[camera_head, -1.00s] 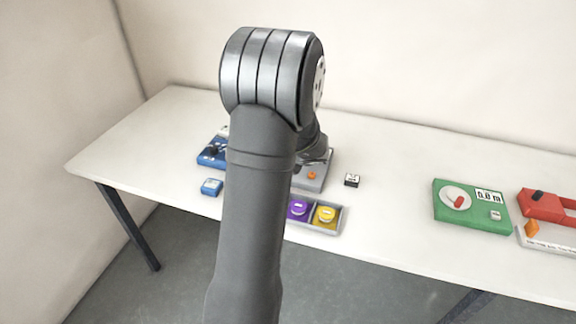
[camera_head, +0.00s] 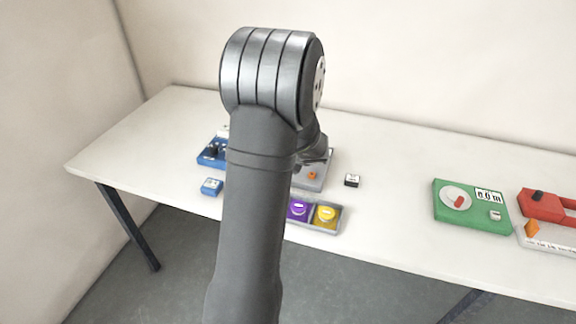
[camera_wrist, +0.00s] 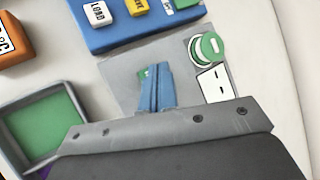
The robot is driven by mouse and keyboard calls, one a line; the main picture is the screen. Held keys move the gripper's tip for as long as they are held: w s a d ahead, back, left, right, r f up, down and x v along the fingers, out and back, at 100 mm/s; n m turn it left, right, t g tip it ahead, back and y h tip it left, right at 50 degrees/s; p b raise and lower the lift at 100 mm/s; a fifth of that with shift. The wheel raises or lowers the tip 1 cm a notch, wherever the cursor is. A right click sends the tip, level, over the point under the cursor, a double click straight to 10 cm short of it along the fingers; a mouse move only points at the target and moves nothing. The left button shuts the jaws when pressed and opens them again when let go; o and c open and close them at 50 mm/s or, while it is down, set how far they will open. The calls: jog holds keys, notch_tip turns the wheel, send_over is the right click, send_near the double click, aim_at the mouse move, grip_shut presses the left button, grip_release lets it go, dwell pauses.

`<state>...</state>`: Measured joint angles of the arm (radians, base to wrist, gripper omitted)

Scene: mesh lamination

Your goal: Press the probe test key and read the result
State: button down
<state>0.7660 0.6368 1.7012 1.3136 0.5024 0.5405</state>
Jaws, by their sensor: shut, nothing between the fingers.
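My gripper (camera_wrist: 158,72) shows in the wrist view with its two blue fingers together and nothing between them. The fingers are over a grey panel (camera_wrist: 125,70). A green patch, partly hidden by the fingers, shows just left of them. A round green and white piece (camera_wrist: 206,48) sits on the panel to the right, with a white marked plate (camera_wrist: 214,83) below it. I cannot tell which is the probe test key, or whether the fingertips touch anything. In the head view my arm hides the gripper; part of the grey unit (camera_head: 322,180) with an orange piece shows behind it.
A blue unit (camera_wrist: 100,45) with labelled keys, one reading LOAD, lies beyond the panel. An orange block (camera_wrist: 14,42) and a tray (camera_wrist: 77,104) are on the left.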

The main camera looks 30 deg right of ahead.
jog(key=shift+f, duration=0.15)
jog(key=shift+f, duration=0.3)
jog(key=shift+f, duration=0.45)
dwell(0.8)
jog(key=shift+r, duration=0.9)
jog(key=shift+r, duration=2.5)
